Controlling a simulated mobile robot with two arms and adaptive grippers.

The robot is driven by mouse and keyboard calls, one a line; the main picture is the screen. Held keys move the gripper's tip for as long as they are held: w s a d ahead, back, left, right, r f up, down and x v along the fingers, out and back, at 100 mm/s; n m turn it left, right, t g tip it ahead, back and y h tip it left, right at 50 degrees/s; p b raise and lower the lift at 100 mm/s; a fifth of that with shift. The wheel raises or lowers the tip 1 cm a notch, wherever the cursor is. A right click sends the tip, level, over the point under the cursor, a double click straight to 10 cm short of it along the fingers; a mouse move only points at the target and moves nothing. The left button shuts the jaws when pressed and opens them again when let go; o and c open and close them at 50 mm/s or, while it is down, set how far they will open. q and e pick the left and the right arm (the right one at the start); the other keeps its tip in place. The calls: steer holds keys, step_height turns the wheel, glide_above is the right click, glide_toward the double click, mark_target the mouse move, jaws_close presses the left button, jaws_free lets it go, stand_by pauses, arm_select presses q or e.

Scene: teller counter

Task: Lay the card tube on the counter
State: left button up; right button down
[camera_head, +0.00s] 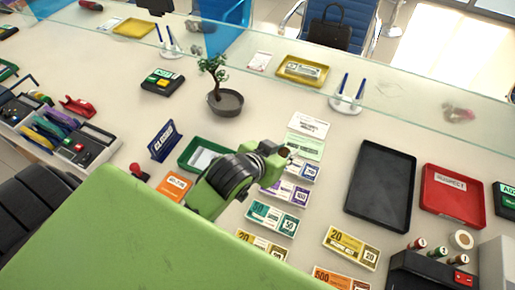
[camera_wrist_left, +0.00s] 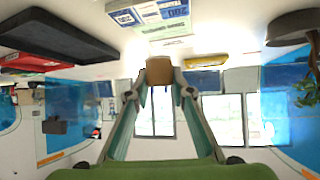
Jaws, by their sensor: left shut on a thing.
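My left gripper (camera_head: 273,157) reaches over the middle of the counter (camera_head: 290,97) in the head view. It is shut on the card tube (camera_head: 287,152), a small brown cylinder showing just past the fingertips. In the left wrist view the tube (camera_wrist_left: 160,70) sits between the two fingertips (camera_wrist_left: 160,90). The tube appears to be held above the counter, though the exact gap is hard to tell. Much of the tube is hidden by the fingers in the head view. My right gripper is not in view.
Banknote bundles (camera_head: 273,217) and papers (camera_head: 308,126) lie below and beside the gripper. A black tray (camera_head: 381,190) and red tray (camera_head: 453,192) are to the right. A potted bonsai (camera_head: 226,103), green tray (camera_head: 187,155) and glass screen (camera_head: 400,95) are nearby. Bare counter lies right of the bonsai.

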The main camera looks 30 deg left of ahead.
arm_select(q)
steer(key=shift+w+a, duration=0.25)
steer(key=w+a+f, duration=0.2)
steer(key=a, duration=0.1)
steer(key=w+a+f+p, duration=0.1)
steer(key=w+a+f, duration=0.1)
steer(key=a+f, duration=0.1)
steer(key=w+a+f, duration=0.2)
steer(key=a+f, duration=0.1)
steer(key=a, duration=0.1)
steer(key=shift+w+a+f+p, duration=0.15)
steer(key=shift+a+f+p, duration=0.1)
steer(key=shift+a+p, duration=0.15)
steer(key=shift+w+a+f, duration=0.2)
steer(key=shift+a+f, duration=0.1)
steer(key=shift+f, duration=0.15)
step_height(320, 180, down, 2)
steer(key=shift+a+f, duration=0.15)
steer(key=shift+f, duration=0.55)
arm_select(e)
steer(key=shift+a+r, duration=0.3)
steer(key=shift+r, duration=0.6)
arm_select(q)
steer(key=o, duration=0.7)
